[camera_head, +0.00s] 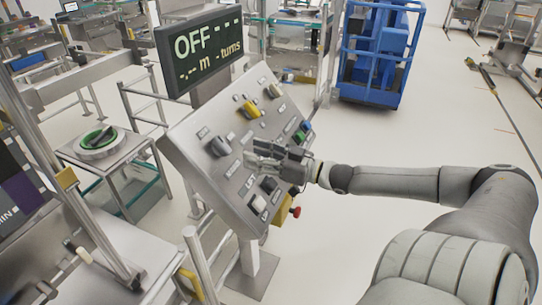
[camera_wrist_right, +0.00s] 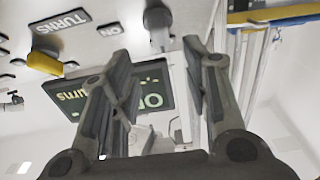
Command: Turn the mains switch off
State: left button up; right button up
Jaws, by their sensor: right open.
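The tilted grey control panel (camera_head: 190,135) carries several knobs, switches and buttons. No label that I can read names the mains switch, so I cannot tell which control it is. A grey knob (camera_head: 220,146) sits at the panel's left, and a yellow knob (camera_head: 251,108) sits higher up. My right gripper (camera_head: 252,153) is over the middle of the panel, open and empty. My left gripper is out of view.
A dark display (camera_head: 199,48) reading "OFF" stands behind the panel. A red knob (camera_head: 296,212) sticks out at the panel's lower right. A blue wheeled cart (camera_head: 370,95) stands at the back. A metal stand (camera_head: 75,150) with a green-ringed dial is at left.

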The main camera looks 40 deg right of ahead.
jog(key=shift+v, duration=1.85)
